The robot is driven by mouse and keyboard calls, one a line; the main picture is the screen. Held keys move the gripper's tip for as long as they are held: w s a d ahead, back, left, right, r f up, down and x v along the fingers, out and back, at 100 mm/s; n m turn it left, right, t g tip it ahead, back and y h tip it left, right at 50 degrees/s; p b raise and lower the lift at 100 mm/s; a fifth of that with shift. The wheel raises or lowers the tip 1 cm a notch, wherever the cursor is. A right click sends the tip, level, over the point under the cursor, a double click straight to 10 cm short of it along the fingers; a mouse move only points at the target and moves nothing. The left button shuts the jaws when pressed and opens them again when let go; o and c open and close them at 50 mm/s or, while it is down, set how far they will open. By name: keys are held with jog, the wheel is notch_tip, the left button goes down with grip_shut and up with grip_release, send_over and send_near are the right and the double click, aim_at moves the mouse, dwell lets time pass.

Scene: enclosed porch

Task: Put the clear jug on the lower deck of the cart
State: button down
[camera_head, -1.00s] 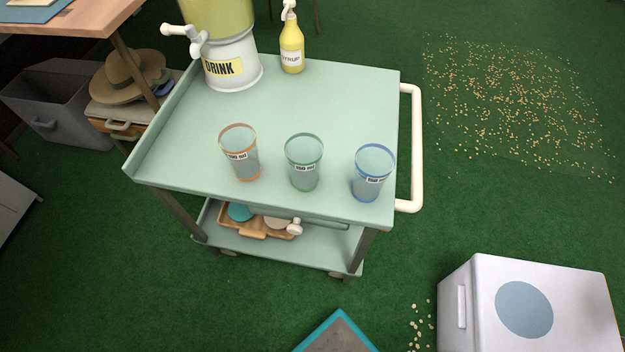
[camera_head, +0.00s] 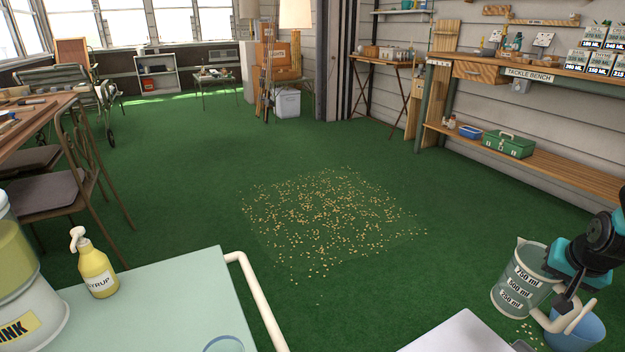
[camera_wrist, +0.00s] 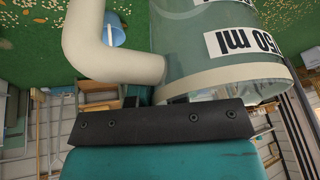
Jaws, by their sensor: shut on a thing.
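The clear jug (camera_head: 518,282) is at the right of the head view, tilted, with 750, 500 and 250 ml labels. My gripper (camera_head: 566,298) is shut on it at its handle side. In the wrist view, the jug (camera_wrist: 215,72) and its thick cream handle (camera_wrist: 112,62) are close in front of my gripper (camera_wrist: 152,104); the exact finger contact is partly hidden. The pale green cart (camera_head: 165,305) is at the lower left, well left of the jug. Only part of its top shows; its lower deck is out of view.
The cart's white push rail (camera_head: 258,300) faces the open floor. A yellow syrup bottle (camera_head: 97,272) and the drink dispenser (camera_head: 25,315) stand on the cart. A white box top (camera_head: 468,336) and a blue container (camera_head: 580,331) are near the jug. Scattered grains (camera_head: 325,215) lie on the green floor.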

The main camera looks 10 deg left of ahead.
jog(key=s+a+f+n+y, duration=0.1)
jog(key=s+a+n+y, duration=0.1)
jog(key=s+a+n, duration=0.6)
jog(key=s+a+r+m+p, duration=0.2)
jog(key=r+p, duration=1.6)
jog(key=p, duration=0.9)
jog(key=shift+s+p, duration=0.35)
jog(key=shift+s, duration=0.35)
jog(key=shift+a, duration=0.1)
